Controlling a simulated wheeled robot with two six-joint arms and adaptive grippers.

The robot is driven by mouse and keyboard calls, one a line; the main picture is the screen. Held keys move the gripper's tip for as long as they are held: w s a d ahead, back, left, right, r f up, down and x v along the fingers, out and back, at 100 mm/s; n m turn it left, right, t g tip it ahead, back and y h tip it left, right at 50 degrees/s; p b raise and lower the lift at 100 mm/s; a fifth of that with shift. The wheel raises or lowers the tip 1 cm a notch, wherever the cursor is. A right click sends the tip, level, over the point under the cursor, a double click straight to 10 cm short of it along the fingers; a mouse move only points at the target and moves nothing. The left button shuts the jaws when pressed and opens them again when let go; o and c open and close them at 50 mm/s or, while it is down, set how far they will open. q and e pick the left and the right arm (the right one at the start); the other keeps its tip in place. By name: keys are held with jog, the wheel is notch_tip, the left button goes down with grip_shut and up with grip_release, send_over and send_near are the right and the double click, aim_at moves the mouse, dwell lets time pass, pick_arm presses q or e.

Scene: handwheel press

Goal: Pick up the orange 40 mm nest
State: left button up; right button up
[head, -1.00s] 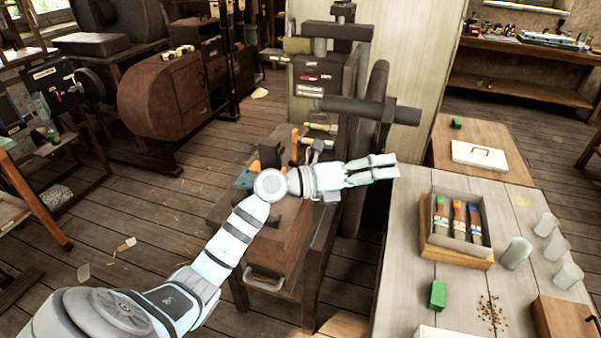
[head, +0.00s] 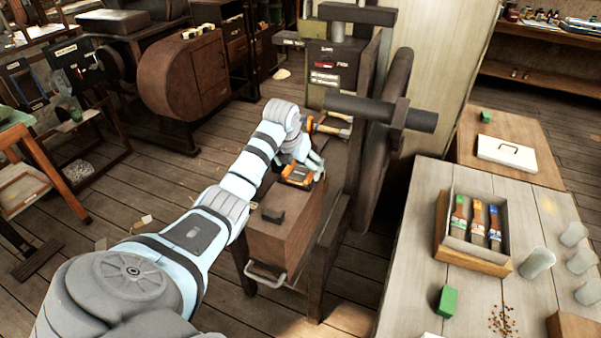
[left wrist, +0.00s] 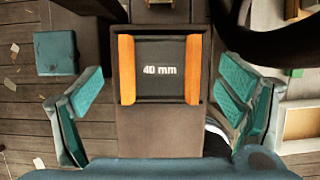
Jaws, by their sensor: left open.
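The orange 40 mm nest (left wrist: 160,71) is a dark block with orange sides and a white "40 mm" label. In the left wrist view it sits between and slightly beyond my fingers. In the head view the nest (head: 298,174) lies on top of the brown press bench (head: 283,226), partly behind my arm. My left gripper (head: 313,165) is over it, pointing down. In the left wrist view my left gripper (left wrist: 165,115) is open, a finger on each side, with clear gaps to the nest. My right gripper is not in view.
The press column and its dark horizontal bar (head: 380,112) stand close beyond and right of my gripper. A pale table (head: 410,250) at right holds a tray of brushes (head: 472,228) and a green block (head: 447,301). A teal block (left wrist: 57,53) shows at left in the wrist view.

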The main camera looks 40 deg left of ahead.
pick_arm(q)
jog(key=shift+w+a+f, duration=0.1)
jog(key=shift+w+f, duration=0.4)
jog(key=shift+f, duration=0.2)
jog(key=shift+s+r, duration=0.2)
jog(key=shift+s, duration=0.2)
jog(key=shift+c, duration=0.5)
jog(key=shift+s+r, duration=0.1)
jog(key=c, duration=1.5)
jog(key=shift+c, duration=0.2)
